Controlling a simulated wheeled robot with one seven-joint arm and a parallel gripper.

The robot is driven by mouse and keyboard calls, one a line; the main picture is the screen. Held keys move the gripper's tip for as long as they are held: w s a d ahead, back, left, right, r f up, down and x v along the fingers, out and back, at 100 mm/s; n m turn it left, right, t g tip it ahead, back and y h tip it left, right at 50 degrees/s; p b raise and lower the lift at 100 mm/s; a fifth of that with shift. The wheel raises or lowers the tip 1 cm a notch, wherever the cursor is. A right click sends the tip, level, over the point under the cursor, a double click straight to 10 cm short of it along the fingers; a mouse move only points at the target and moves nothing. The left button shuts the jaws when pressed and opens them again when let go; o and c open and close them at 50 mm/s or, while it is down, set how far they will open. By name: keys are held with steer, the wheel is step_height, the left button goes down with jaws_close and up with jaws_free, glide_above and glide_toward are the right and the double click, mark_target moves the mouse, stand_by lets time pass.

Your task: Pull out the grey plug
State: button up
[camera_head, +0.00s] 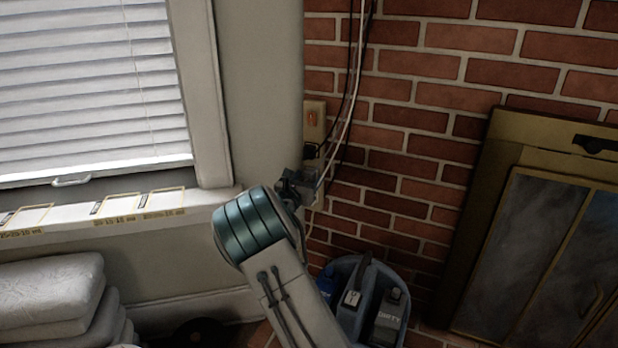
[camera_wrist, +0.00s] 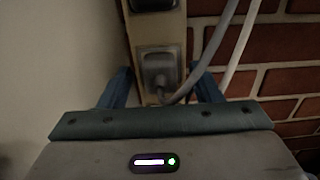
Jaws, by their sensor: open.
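The grey plug (camera_wrist: 157,74) sits in the lower socket of a beige outlet plate (camera_wrist: 160,30) on the wall. A grey cord leaves it, curving to the right and up. My gripper (camera_wrist: 164,84) is open, with one blue finger to the left of the plug and the other to the right. I see no contact, and the gap in depth is hard to judge. In the head view, the outlet plate (camera_head: 314,113) is on the wall beside the brick, and my gripper (camera_head: 312,178) is just below it. The plug cannot be made out clearly there.
A black plug (camera_wrist: 152,5) sits in the upper socket. Cables (camera_head: 352,80) hang down close to the outlet on the right. A window sill (camera_head: 120,214) with stacked cushions (camera_head: 50,295) below is at left. A caddy (camera_head: 345,270) and fireplace (camera_head: 545,250) are at right.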

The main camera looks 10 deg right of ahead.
jaws_close()
steer(key=shift+s+a, duration=0.1)
steer(key=shift+v, duration=2.85)
